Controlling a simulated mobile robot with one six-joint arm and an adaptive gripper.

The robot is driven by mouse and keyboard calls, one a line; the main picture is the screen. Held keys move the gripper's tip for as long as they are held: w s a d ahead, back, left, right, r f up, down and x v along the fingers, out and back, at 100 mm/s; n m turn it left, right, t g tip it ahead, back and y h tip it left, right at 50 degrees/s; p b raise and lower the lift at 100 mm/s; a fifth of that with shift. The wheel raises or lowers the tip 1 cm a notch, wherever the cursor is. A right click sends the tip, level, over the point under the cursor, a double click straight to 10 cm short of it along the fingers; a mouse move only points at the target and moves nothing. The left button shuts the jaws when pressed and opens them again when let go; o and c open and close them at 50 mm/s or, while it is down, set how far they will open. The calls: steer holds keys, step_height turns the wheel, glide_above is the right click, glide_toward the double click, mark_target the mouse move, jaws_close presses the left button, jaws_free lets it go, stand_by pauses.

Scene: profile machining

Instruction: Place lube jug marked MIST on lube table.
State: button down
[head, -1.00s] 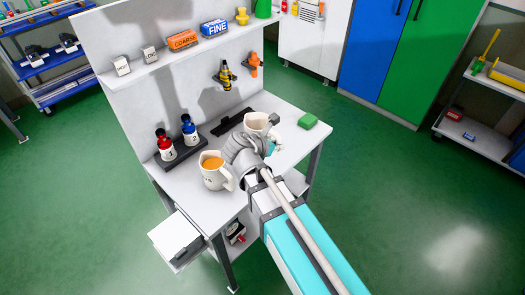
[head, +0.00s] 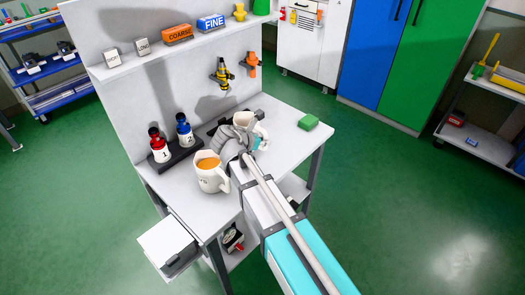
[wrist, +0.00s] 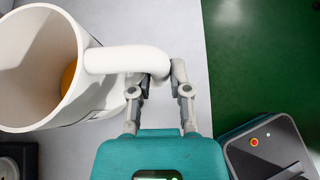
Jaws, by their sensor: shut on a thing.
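A white jug (head: 260,128) is at my gripper (head: 257,143), over the back middle of the grey lube table (head: 282,150). In the wrist view the jug (wrist: 98,98) fills the left side, with some orange liquid inside. My gripper (wrist: 160,74) is shut on its handle. The arm partly hides this jug in the head view, and I cannot tell whether its base touches the table. A second white jug (head: 211,181) with orange liquid stands upright nearer the front. Its marking is too small to read, and no marking shows on the held jug.
A dark rack (head: 178,160) holds a red bottle (head: 158,146) and a blue bottle (head: 184,130) at left. A green block (head: 308,122) lies at the right back. A back panel with a shelf (head: 150,57) bounds the table. The right front tabletop is clear.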

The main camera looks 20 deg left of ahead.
mark_target(263, 147)
stand_by(0.3)
steer(key=shift+w+a+f+b, duration=0.15)
steer(key=shift+w+f+b, duration=0.05)
steer(key=shift+f+b, duration=0.25)
steer(key=shift+w+a+f+b, duration=0.15)
steer(key=shift+f+b, duration=1.4)
steer(key=shift+f, duration=0.1)
steer(key=c, duration=0.6)
jaws_free()
steer(key=shift+s+r+p, duration=0.35)
steer(key=shift+r, duration=0.1)
steer(key=shift+p+v, duration=3.05)
steer(key=shift+v, duration=2.55)
